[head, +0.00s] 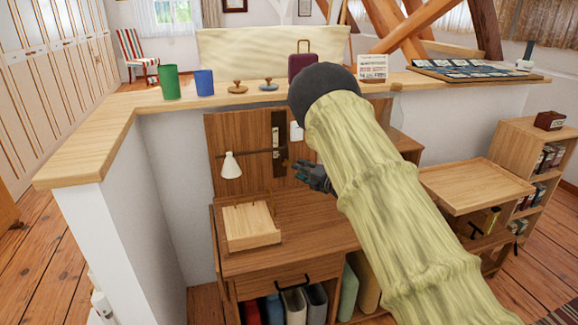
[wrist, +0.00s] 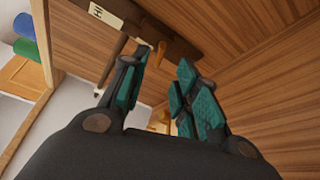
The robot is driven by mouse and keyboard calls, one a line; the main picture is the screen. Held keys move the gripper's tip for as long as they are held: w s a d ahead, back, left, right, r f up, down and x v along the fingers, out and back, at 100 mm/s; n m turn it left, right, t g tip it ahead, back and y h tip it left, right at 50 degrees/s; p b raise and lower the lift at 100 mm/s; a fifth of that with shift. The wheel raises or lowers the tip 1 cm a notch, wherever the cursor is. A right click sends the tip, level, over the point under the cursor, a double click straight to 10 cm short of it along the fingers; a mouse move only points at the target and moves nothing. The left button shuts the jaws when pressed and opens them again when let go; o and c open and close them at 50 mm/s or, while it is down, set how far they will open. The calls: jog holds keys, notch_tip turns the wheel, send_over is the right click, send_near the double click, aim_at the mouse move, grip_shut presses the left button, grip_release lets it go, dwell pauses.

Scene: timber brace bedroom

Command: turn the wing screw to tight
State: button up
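A dark upright plate (head: 279,145) with a small light label is fixed to the wooden panel behind the desk. In the wrist view the plate (wrist: 150,22) crosses the top. A small brass-coloured piece (wrist: 163,54) sticks out from it, probably the wing screw; its shape and how tight it is cannot be made out. In the head view I cannot pick it out clearly. My gripper (head: 300,168) is in front of the panel, near the plate. In the wrist view my gripper (wrist: 164,60) has its fingers apart, with the brass piece showing beyond and between the tips; contact is not visible.
A ledge (head: 125,120) above bears a green cup (head: 169,82), a blue cup (head: 204,83) and a red suitcase-like object (head: 300,65).

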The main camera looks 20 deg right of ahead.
aim_at(289, 164)
jog(key=x, duration=0.7)
jog(key=shift+w+a, duration=0.2)
jog(key=shift+w, duration=0.1)
grip_shut()
